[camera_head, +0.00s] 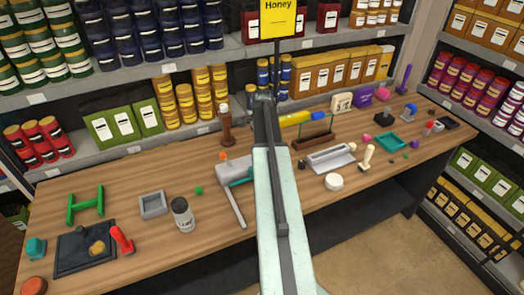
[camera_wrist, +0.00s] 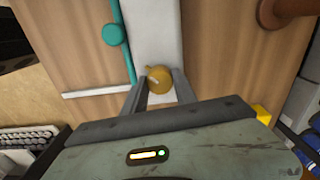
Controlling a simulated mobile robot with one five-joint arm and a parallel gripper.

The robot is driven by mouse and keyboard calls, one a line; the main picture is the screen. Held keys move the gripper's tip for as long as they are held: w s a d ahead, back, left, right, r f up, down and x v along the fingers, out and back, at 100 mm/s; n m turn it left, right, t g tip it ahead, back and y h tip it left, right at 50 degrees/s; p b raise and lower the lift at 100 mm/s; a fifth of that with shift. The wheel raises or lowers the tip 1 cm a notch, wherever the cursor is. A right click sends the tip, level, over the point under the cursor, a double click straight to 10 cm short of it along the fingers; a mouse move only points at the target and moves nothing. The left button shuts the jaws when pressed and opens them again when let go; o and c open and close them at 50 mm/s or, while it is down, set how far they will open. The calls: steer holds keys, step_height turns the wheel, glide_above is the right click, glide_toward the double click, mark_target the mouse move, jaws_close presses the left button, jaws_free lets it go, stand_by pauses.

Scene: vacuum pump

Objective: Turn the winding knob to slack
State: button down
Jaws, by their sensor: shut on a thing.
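The winding knob, a small gold knob (camera_wrist: 158,76) with a pale pointer mark, sits on a white-grey body (camera_wrist: 152,35) in the wrist view. My gripper (camera_wrist: 160,88) has its two grey fingers on either side of the knob and is shut on it. The fingertips' exact contact is hard to see. A teal round knob (camera_wrist: 114,34) and a thin teal rod are on the left of the body. In the head view, a white device (camera_head: 236,167) with teal parts stands left of my arm. My gripper and the gold knob cannot be made out there.
The wooden table (camera_head: 130,185) holds many items. A brown wooden turned piece (camera_head: 226,127) stands just behind the device. A grey lever (camera_head: 236,208) sticks out in front, near a dark jar (camera_head: 183,214). A grey tray (camera_head: 330,157) is right of my arm. Stocked shelves stand behind.

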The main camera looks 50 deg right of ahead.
steer(key=n, duration=0.7)
steer(key=shift+w, duration=0.1)
steer(key=n, duration=0.7)
steer(key=shift+n, duration=0.3)
steer(key=n, duration=0.3)
steer(key=shift+n, duration=0.3)
steer(key=n, duration=0.3)
steer(key=shift+n, duration=0.4)
steer(key=n, duration=1)
steer(key=shift+n, duration=0.4)
steer(key=n, duration=0.4)
steer(key=shift+n, duration=0.3)
steer(key=n, duration=0.4)
steer(key=shift+n, duration=1.9)
